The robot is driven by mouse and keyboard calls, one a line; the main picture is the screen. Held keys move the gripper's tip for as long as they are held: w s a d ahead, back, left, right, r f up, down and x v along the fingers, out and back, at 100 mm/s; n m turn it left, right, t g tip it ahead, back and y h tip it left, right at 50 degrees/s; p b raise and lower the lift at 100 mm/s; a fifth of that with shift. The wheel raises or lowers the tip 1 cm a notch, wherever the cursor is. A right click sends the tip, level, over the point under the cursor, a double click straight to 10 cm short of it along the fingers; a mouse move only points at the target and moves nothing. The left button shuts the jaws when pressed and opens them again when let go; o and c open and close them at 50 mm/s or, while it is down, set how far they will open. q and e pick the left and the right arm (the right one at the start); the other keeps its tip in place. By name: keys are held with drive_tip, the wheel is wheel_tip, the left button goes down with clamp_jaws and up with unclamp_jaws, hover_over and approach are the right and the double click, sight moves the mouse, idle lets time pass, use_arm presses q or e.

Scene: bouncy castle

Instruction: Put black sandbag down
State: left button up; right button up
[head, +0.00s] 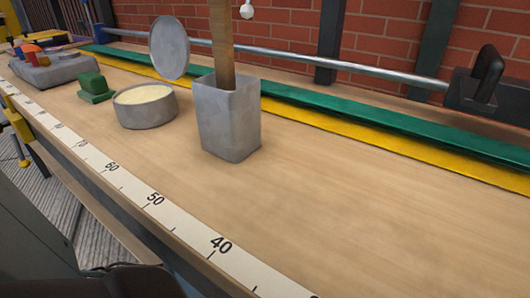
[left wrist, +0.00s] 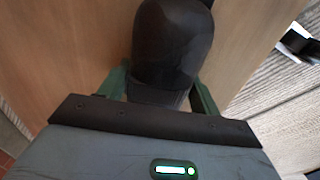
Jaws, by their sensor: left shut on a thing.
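In the left wrist view the black sandbag (left wrist: 172,45) is a dark, rounded, smooth bundle between the green fingers of my left gripper (left wrist: 160,88). The gripper is shut on it. A wooden surface lies behind the sandbag, but I cannot tell whether the bag touches it. The sandbag and left gripper cannot be made out in the head view. My right gripper is in neither view.
The long wooden bench (head: 330,220) has a ruler strip (head: 155,198) along its front edge. A grey square pot (head: 230,125) holds a wooden piece. A round tin (head: 145,107), a green block (head: 94,87) and a grey tray (head: 55,72) stand left. The bench right of the pot is clear.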

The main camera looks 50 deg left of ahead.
use_arm(q)
drive_tip(key=o, duration=1.7)
drive_tip(key=shift+f, duration=0.1)
drive_tip(key=shift+r, duration=0.25)
wheel_tip(320, 180, up, 10)
drive_tip(key=p, duration=0.4)
drive_tip(key=shift+r, duration=0.9)
